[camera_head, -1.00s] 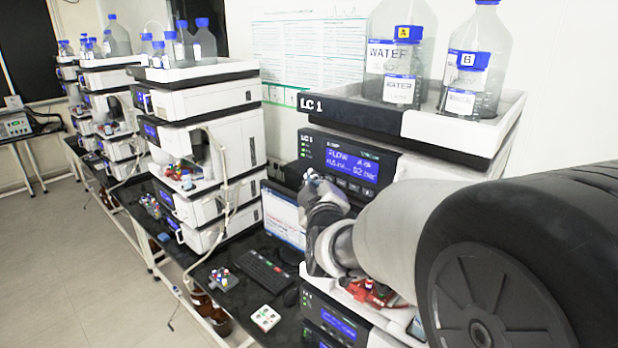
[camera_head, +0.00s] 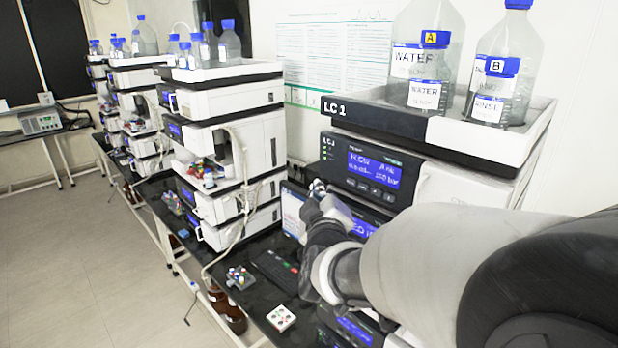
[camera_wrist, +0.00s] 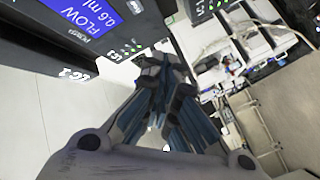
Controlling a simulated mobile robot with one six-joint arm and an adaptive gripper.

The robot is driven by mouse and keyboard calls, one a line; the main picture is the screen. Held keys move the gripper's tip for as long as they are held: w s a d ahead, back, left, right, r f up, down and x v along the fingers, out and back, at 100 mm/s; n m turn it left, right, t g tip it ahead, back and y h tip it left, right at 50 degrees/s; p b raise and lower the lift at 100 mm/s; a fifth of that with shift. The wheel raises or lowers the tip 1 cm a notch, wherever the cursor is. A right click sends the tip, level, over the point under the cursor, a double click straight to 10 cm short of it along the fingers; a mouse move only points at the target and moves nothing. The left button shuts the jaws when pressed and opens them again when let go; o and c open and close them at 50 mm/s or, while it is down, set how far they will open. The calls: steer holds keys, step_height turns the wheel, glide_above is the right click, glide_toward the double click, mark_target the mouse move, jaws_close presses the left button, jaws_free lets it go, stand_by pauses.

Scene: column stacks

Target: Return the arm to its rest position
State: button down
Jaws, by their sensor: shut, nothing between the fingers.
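My gripper (camera_head: 316,188) is at the end of my arm in front of the LC 1 stack (camera_head: 400,180), close to its blue pump display in the head view. In the wrist view my gripper (camera_wrist: 160,62) has its fingers together with nothing between them. The wrist view also shows part of a blue flow display (camera_wrist: 85,18) at upper left. My arm reaches in from the lower right of the head view and hides the lower modules of the LC 1 stack.
Bottles A (camera_head: 424,55) and B (camera_head: 503,60) stand in the tray on top. Another stack (camera_head: 220,125) stands to the left. The black bench holds a keyboard (camera_head: 276,270), a vial rack (camera_head: 240,278) and a white plate with coloured spots (camera_head: 281,318). The floor at left is clear.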

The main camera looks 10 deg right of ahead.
stand_by(0.3)
steer(key=s+d+f+m+g+y+b, duration=0.1)
steer(key=s+f+m+g+b, duration=0.7)
steer(key=s+f+b, duration=1.4)
steer(key=s+f+g+y, duration=0.1)
steer(key=s+f+g, duration=0.3)
steer(key=s+f, duration=0.7)
steer(key=shift+s+d, duration=0.4)
steer(key=shift+s, duration=0.6)
stand_by(2.1)
